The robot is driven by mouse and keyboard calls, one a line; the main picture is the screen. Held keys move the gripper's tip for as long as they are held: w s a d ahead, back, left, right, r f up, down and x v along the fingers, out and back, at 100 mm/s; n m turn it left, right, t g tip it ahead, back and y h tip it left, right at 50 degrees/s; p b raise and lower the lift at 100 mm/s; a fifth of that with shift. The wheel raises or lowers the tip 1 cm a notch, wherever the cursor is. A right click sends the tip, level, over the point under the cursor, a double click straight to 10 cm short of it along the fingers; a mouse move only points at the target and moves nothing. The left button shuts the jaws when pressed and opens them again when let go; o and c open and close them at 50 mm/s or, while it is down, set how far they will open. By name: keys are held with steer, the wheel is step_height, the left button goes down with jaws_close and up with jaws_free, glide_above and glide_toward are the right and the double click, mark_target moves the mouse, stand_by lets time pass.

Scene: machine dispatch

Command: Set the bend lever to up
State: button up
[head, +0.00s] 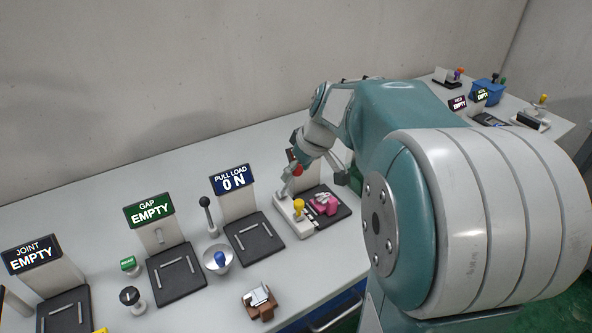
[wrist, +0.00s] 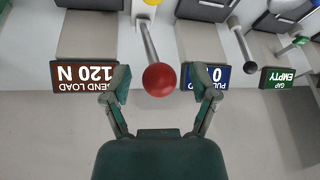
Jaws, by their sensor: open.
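The bend lever has a red ball knob (wrist: 160,80) on a metal rod (wrist: 149,40). In the wrist view the knob lies between the two open fingers of my gripper (wrist: 159,88); I cannot tell whether either finger touches it. The head view shows the red knob (head: 298,170) beside my gripper (head: 312,182), with the rod mostly hidden. The bend load display (wrist: 88,76) reads 120 N, upside down in the wrist view. A yellow knob (head: 299,206) stands on the lever's pale base, and a pink piece (head: 325,203) sits on the black plate beside it.
The pull load station (head: 233,181) reads 0 N, with a black-knobbed lever (head: 205,203) to its left. The gap (head: 149,209) and joint (head: 33,255) displays read EMPTY. A funnel with a blue knob (head: 221,258) and a brown block (head: 259,303) stand nearer the front.

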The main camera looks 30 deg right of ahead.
steer(key=shift+w+d+f, duration=0.1)
steer(key=shift+f, duration=0.15)
jaws_close()
steer(key=shift+w+r, duration=0.1)
steer(key=shift+w+r+g, duration=0.25)
steer(key=shift+w+g, duration=0.3)
steer(key=shift+w, duration=0.15)
steer(key=shift+w+r+g, duration=0.2)
steer(key=shift+w+g, duration=0.4)
steer(key=shift+w, duration=0.1)
steer(key=shift+w+r+g, duration=0.25)
steer(key=shift+w+g, duration=0.3)
steer(key=shift+w, duration=0.15)
steer(key=shift+w+a+r+g, duration=0.15)
steer(key=shift+w+g, duration=0.1)
steer(key=shift+w, duration=0.65)
steer(key=shift+w+a+r+g, duration=0.15)
steer(key=shift+w+g, duration=0.1)
steer(key=shift+w, duration=0.6)
jaws_free()
steer(key=shift+d, duration=0.1)
